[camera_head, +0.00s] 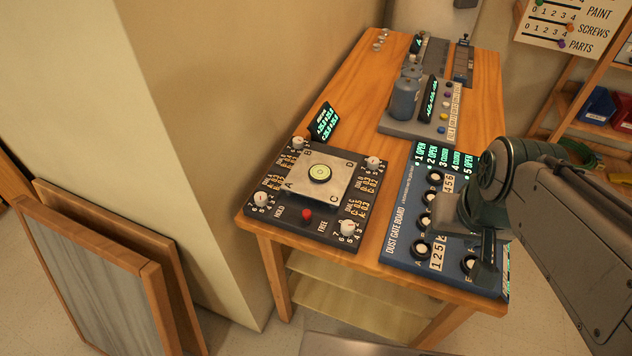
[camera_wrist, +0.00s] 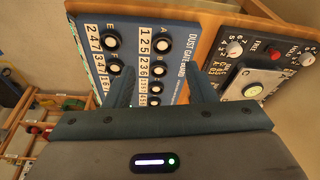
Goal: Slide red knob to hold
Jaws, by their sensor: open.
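The red knob (camera_head: 306,214) is on the front edge of a dark panel (camera_head: 262,222), between the printed words HOLD on its left and FREE on its right. It looks to lie between the two words. In the wrist view the red knob (camera_wrist: 273,52) shows at the upper right, with FREE and HOLD beside it. My gripper (camera_head: 482,262) is over the blue dust gate board, to the right of the dark panel and apart from the knob. In the wrist view my gripper (camera_wrist: 163,92) has its two fingers spread wide, with nothing between them.
The blue DUST GATE BOARD (camera_head: 396,240) with round black buttons lies right of the dark panel. The panel carries white corner dials (camera_head: 348,227) and a plate with a round level (camera_head: 319,174). A wall meets the table's left side.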

